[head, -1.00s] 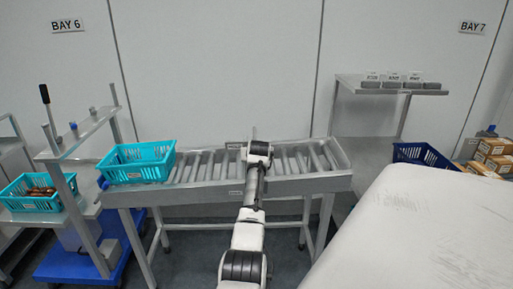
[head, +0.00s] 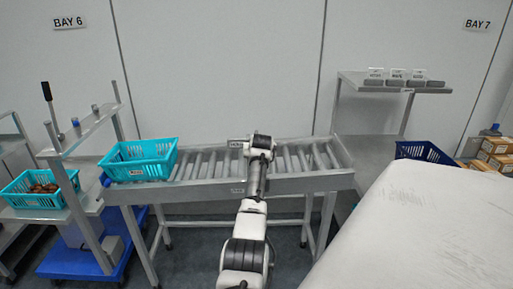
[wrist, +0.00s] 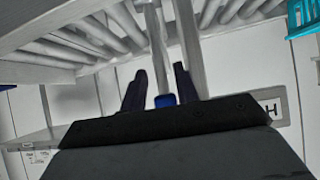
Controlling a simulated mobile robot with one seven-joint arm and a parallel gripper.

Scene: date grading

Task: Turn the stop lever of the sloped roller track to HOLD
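The sloped roller track (head: 330,183) stands in the middle of the head view, with a plate reading HOLD (head: 237,144) on its back rail and another small plate (head: 238,191) on its front rail. In the wrist view, a grey bar with a blue end, seemingly the stop lever (wrist: 165,100), lies between the two dark fingers of my gripper (wrist: 162,88). The fingers are apart, with a narrow gap visible at the left of the blue end; contact at the right is unclear. A plate showing an H (wrist: 270,107) is at the right. My arm hides the gripper and lever in the head view.
A teal crate (head: 140,171) sits on the track's left end. A trolley with another teal crate (head: 38,200) of dates is at the left. A white padded surface (head: 425,230) fills the lower right. A shelf (head: 395,88) and a blue crate (head: 424,151) stand behind it.

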